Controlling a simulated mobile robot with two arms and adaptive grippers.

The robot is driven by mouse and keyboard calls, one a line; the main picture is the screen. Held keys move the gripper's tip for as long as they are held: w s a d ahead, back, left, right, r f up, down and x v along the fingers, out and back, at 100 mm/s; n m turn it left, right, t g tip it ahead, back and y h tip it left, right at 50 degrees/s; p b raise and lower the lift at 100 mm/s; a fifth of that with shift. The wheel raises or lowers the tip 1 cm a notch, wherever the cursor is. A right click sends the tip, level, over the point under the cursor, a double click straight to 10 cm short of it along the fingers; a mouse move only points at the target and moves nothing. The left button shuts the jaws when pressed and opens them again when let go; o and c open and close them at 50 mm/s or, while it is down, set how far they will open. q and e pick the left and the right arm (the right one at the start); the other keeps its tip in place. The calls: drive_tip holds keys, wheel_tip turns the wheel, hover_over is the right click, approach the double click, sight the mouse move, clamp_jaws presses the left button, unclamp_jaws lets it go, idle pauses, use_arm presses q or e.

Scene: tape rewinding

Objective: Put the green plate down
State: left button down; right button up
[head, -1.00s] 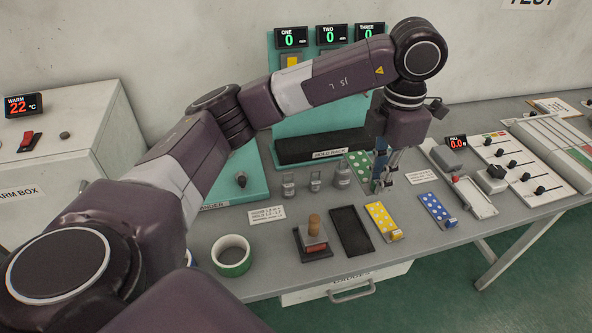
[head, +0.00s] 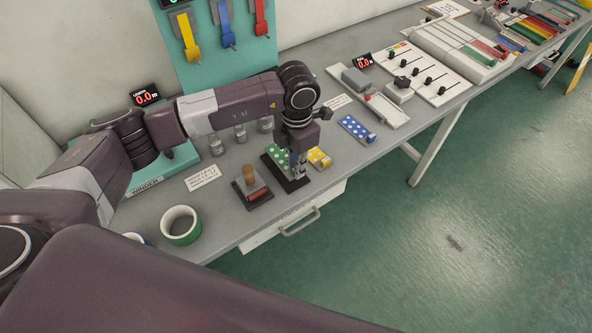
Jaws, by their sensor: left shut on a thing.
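The green plate (head: 278,154) with white dots is at the black mat (head: 272,167), lying over its far part. My left gripper (head: 298,172) points down at the mat and is shut on the plate's near end, which its fingers partly hide. I cannot tell whether the plate touches the mat or hangs just above it. My right gripper is out of view.
The yellow dotted plate (head: 320,160) lies close on the right, and the blue dotted plate (head: 356,128) farther right. A wooden-handled stamp block (head: 251,187) stands left of the mat.

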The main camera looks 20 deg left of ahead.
use_arm(q)
wheel_tip(320, 180, down, 3)
drive_tip(key=shift+f+p, duration=0.1)
drive_tip(key=shift+p, duration=0.3)
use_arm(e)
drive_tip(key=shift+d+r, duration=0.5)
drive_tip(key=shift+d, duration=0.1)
use_arm(q)
drive_tip(key=shift+f, duration=0.1)
drive_tip(key=shift+f, duration=0.1)
drive_tip(key=c, duration=2)
unclamp_jaws()
drive_tip(key=shift+o, duration=0.2)
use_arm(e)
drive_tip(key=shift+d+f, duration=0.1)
